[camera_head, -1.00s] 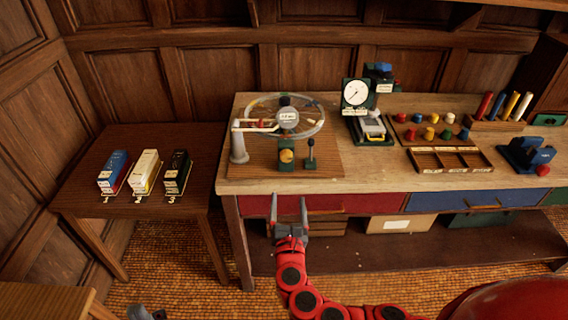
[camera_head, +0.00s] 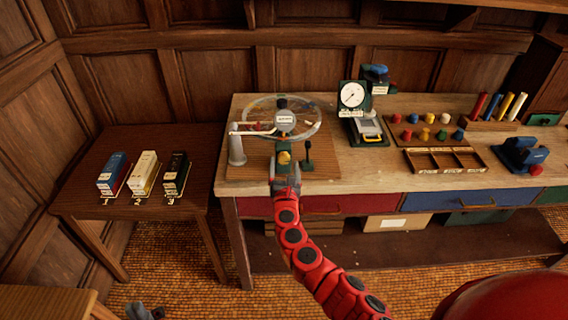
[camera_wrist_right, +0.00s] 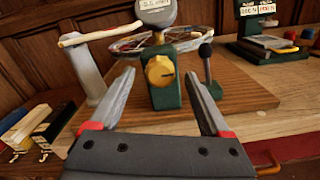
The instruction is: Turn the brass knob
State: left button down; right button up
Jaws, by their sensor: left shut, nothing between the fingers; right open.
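The brass knob (camera_head: 284,157) is a yellow round knob on the front of a small dark green block (camera_head: 284,170), below the spoked wheel. It also shows in the right wrist view (camera_wrist_right: 159,72), between and beyond my right fingertips. My right gripper (camera_head: 286,168) is open and empty, just in front of the block and pointing at the knob. In the right wrist view its fingers (camera_wrist_right: 158,82) stand either side of the block, apart from the knob. My left gripper (camera_head: 146,312) is shut and empty, low at the bottom edge, far from the bench.
A dial gauge (camera_head: 352,96) stands further right. A side table (camera_head: 95,203) holds three boxes.

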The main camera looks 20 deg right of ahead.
jog(key=shift+w+d, duration=0.1)
jog(key=shift+w, duration=0.45)
jog(key=shift+c, duration=0.3)
grip_shut()
jog(key=shift+f, duration=0.1)
